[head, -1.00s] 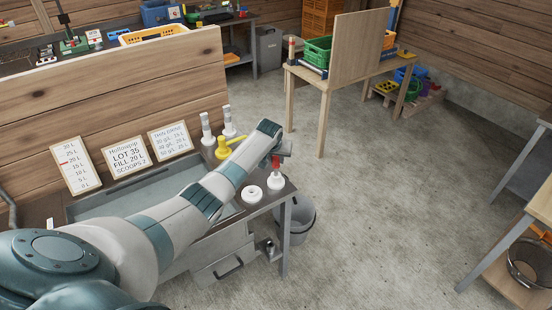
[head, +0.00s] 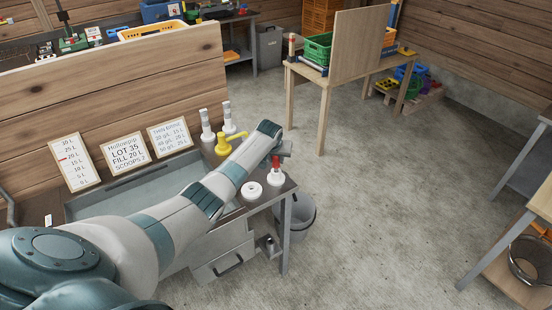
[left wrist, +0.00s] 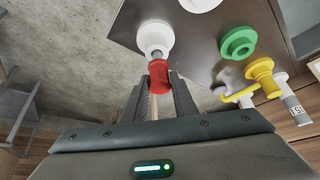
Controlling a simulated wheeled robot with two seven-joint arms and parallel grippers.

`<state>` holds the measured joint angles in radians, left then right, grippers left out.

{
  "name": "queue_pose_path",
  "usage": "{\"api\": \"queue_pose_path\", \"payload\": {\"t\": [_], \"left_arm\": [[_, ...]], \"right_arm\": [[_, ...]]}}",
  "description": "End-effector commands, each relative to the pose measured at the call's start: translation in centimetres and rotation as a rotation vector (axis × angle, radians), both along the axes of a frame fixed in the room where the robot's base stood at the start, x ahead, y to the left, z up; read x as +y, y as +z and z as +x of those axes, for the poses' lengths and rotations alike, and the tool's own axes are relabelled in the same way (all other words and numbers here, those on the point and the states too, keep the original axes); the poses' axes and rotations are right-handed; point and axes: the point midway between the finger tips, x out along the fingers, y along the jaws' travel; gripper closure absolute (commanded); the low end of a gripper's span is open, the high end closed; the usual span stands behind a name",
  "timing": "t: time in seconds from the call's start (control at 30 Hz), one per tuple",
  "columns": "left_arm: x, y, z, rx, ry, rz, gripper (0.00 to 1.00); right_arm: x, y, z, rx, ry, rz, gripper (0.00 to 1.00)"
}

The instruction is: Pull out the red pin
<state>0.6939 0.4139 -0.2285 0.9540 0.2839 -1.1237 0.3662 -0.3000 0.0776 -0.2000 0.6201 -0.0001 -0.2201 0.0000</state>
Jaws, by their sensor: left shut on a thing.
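The red pin (head: 276,163) stands over a white round base (head: 276,177) at the right end of the bench. My left gripper (head: 281,150) is above it, reaching in from the left. In the left wrist view the red pin (left wrist: 159,76) sits between the fingertips of the left gripper (left wrist: 160,92), which is shut on it. A short grey shaft shows between the red part and the white base (left wrist: 155,38). How deep the shaft sits in the base cannot be told. My right gripper is not in view.
A white ring (head: 251,190) lies left of the base. A yellow part (head: 223,147) and white bottles (head: 207,127) stand behind. A green ring (left wrist: 238,44) shows in the left wrist view. A grey bucket (head: 302,212) stands below the bench edge.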

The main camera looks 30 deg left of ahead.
Motion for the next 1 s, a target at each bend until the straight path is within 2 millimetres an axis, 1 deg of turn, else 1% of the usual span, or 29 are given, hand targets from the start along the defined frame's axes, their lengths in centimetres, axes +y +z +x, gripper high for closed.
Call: {"api": "queue_pose_path", "payload": {"t": [1.0], "left_arm": [[0.0,-2.1,0.0,0.000,0.000,0.000,0.99]], "right_arm": [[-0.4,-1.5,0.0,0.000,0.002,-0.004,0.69]]}}
